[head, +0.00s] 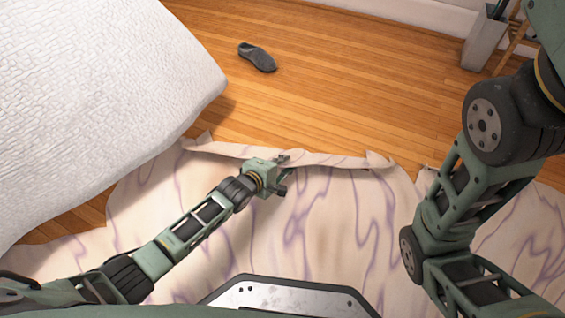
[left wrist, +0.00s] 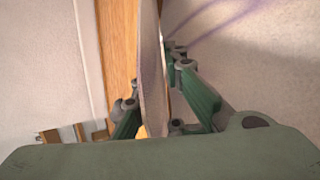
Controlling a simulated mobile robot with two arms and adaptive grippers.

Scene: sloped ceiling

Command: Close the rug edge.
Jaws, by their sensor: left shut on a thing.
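The rug (head: 330,225) is cream with purple veins and lies on the wooden floor in front of me. Its far edge (head: 335,160) is raised and folded, forming a strip that runs left to right with bent corners at both ends. My left gripper (head: 284,168) is at the middle of this edge, shut on it. In the left wrist view, the rug edge (left wrist: 152,70) stands as a thin upright sheet between the fingers of the left gripper (left wrist: 160,105). Links of my right arm show at the right in the head view; its gripper is out of view.
A bed or couch with a white textured cover (head: 90,90) fills the left side. A dark shoe (head: 257,57) lies on the wooden floor (head: 330,90) beyond the rug. A grey bin (head: 482,42) stands by the wall at the back right. Floor between rug and shoe is clear.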

